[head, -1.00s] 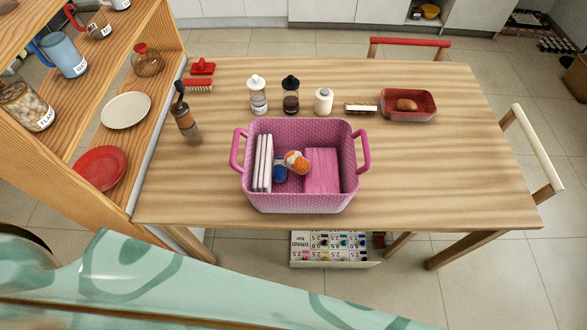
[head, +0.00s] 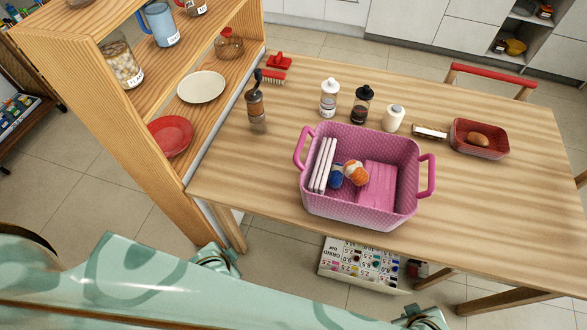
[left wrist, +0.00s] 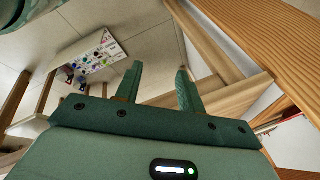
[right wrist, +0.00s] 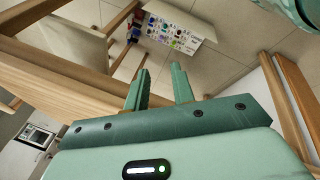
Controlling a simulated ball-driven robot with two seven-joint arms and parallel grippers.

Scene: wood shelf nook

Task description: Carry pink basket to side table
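The pink basket (head: 318,199) stands upright on the wooden table (head: 500,215), near its front edge, with a handle at each end. Inside are white slabs (head: 322,165), a pink block (head: 377,185) and an orange-and-blue item (head: 355,172). My left gripper is open and empty in the left wrist view (left wrist: 157,86), below the table and apart from the basket. My right gripper is open and empty in the right wrist view (right wrist: 160,86), also low and apart from the basket. I cannot identify a separate side table.
A wooden shelf (head: 140,130) with a red plate (head: 171,135) and a cream plate (head: 201,87) adjoins the table's left end. Bottles (head: 329,98) and a red tray (head: 480,150) stand behind the basket. A printed box (head: 358,262) sits beneath the table.

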